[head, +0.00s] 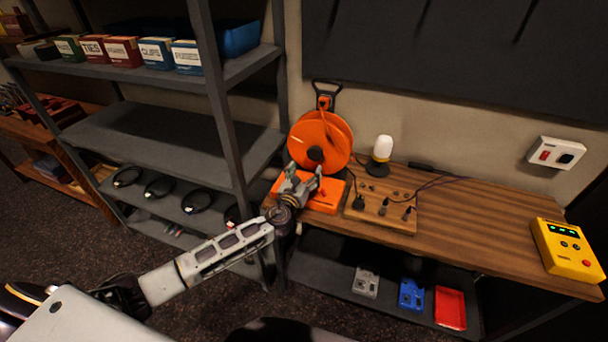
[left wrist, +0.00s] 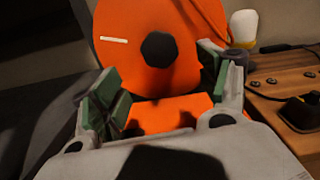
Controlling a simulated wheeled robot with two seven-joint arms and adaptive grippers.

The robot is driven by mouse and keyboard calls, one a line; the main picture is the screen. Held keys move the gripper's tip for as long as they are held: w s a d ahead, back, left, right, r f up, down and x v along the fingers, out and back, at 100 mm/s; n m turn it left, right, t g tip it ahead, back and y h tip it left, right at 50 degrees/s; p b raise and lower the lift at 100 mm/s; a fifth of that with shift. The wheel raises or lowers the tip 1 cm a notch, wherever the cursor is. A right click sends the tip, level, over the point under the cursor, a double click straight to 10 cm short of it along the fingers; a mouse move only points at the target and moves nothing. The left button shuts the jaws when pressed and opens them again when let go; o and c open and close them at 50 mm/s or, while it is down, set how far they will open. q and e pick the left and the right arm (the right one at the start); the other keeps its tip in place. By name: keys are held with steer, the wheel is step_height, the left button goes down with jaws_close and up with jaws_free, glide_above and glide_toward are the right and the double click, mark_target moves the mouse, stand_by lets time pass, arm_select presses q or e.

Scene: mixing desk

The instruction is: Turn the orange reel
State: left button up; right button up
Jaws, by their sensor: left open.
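The orange reel (head: 326,134) stands upright on an orange base (head: 322,201) at the left end of the wooden desk. It has a dark hub in its middle. In the left wrist view the reel (left wrist: 180,75) fills the upper middle, with a short white mark left of the hub. My left gripper (head: 303,176) is in front of the reel's lower part, open and empty. In the left wrist view its two fingers (left wrist: 165,82) are spread wide, with the reel's face between and beyond them. I cannot tell whether either finger touches the reel. My right gripper is out of view.
A white-topped lamp (head: 383,149) and a wooden board with plugs (head: 384,226) stand right of the reel. Cables cross the desk. A yellow box (head: 567,249) sits at the right end. A grey shelf (head: 165,140) stands close on the left. The desk's right middle is clear.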

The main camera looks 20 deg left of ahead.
arm_select(q)
steer(key=shift+s, duration=0.5)
